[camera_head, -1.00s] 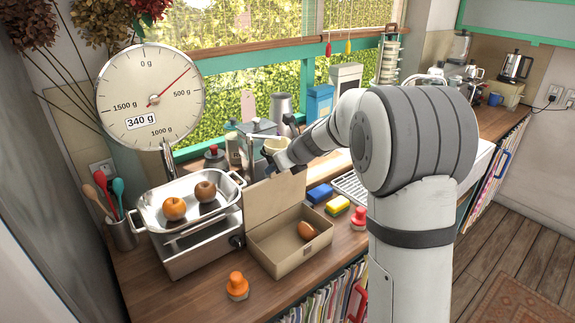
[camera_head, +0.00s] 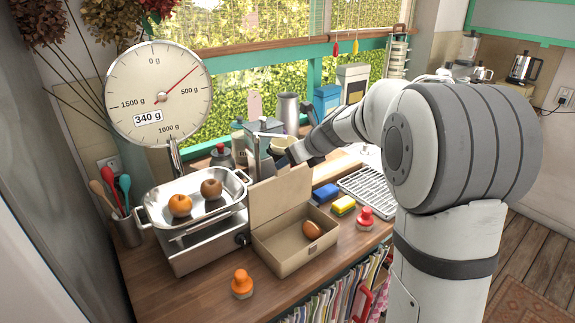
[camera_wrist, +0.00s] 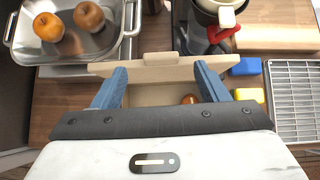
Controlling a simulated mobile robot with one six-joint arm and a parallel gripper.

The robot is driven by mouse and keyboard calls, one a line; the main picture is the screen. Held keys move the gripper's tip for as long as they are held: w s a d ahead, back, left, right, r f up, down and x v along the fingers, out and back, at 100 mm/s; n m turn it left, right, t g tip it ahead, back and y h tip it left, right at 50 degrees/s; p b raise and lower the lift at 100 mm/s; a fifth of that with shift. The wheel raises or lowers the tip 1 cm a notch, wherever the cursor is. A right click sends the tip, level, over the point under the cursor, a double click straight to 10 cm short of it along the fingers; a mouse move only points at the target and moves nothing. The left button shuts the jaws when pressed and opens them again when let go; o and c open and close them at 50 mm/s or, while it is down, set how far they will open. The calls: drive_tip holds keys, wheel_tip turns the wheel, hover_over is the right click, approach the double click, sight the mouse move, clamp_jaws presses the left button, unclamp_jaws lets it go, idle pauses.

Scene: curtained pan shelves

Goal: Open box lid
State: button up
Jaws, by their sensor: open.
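The cardboard box (camera_head: 285,262) stands on the wooden counter with its lid (camera_head: 280,197) raised, roughly upright along the back edge. A brown egg-like item (camera_head: 312,230) lies inside the box. My gripper (camera_head: 276,160) is by the top of the lid, partly hidden behind other items. In the wrist view my gripper (camera_wrist: 158,78) is open, one blue finger at each side. The lid (camera_wrist: 145,67) shows there as a narrow band with a small tab, just beyond the fingertips. Whether the fingers touch it I cannot tell. Part of the brown item (camera_wrist: 190,99) shows between the fingers.
A scale with a metal tray (camera_head: 160,218) holding two round fruits stands left of the box. An orange knob (camera_head: 242,283) stands in front.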

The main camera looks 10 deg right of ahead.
drive_tip(key=v, duration=0.2)
drive_tip(key=shift+s+d+r, duration=0.15)
drive_tip(key=shift+s+r, duration=0.05)
drive_tip(key=s+d+f+n+g+h+b, duration=0.1)
drive_tip(key=s+f+n, duration=0.3)
drive_tip(key=s+n, duration=0.5)
drive_tip(key=s+d+f+n+g+h+b, duration=0.1)
drive_tip(key=s+f+n+b, duration=0.3)
drive_tip(key=s+n, duration=0.6)
drive_tip(key=s+d+f+n+g+h+b, duration=0.2)
drive_tip(key=s+f+n, duration=0.3)
drive_tip(key=s+n, duration=0.5)
drive_tip(key=s+h, duration=0.1)
drive_tip(key=s, duration=0.4)
drive_tip(key=shift+d+b, duration=0.3)
drive_tip(key=shift+d, duration=0.05)
